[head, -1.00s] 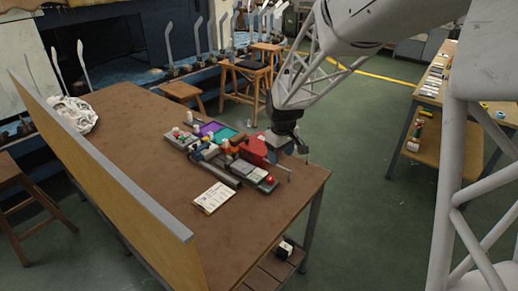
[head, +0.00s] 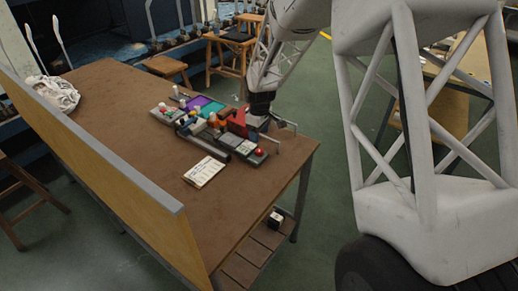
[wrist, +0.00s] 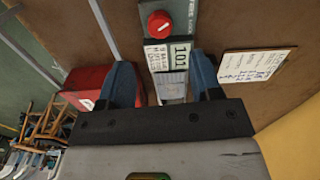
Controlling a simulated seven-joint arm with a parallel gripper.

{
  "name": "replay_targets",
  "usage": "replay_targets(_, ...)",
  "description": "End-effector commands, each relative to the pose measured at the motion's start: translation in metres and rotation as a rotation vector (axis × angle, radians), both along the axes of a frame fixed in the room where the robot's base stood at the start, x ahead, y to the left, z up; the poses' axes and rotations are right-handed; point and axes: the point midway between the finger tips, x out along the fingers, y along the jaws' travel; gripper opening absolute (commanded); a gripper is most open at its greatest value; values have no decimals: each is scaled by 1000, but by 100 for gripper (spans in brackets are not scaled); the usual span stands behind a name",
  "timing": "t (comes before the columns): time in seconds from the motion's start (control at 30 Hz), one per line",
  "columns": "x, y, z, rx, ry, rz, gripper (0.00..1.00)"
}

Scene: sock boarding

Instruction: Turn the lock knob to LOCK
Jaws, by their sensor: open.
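A red round knob (wrist: 159,22) with a small pale mark sits on a grey panel at the top of the wrist view. It also shows as a red dot (head: 260,152) at the near end of the device (head: 225,140) on the table. In the head view my gripper (head: 258,116) is over the device, behind the knob.
A red block (wrist: 88,85) stands beside the left finger. A printed card (wrist: 258,64) lies on the table to the right, also in the head view (head: 205,171). A thin metal bar stands near the device. A wooden partition (head: 100,165) edges the table; its front is clear.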

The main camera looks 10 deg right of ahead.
Motion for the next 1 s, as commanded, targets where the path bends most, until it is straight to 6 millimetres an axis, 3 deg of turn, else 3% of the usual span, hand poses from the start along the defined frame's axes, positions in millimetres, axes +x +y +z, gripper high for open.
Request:
replay_targets(0.27, 0, 0, -13, 0, 1, -1, 59)
replay_targets(0.8, 0, 0, -71, 0, 1, -1, 59)
replay_targets(1.0, 0, 0, -78, 0, 0, -1, 59)
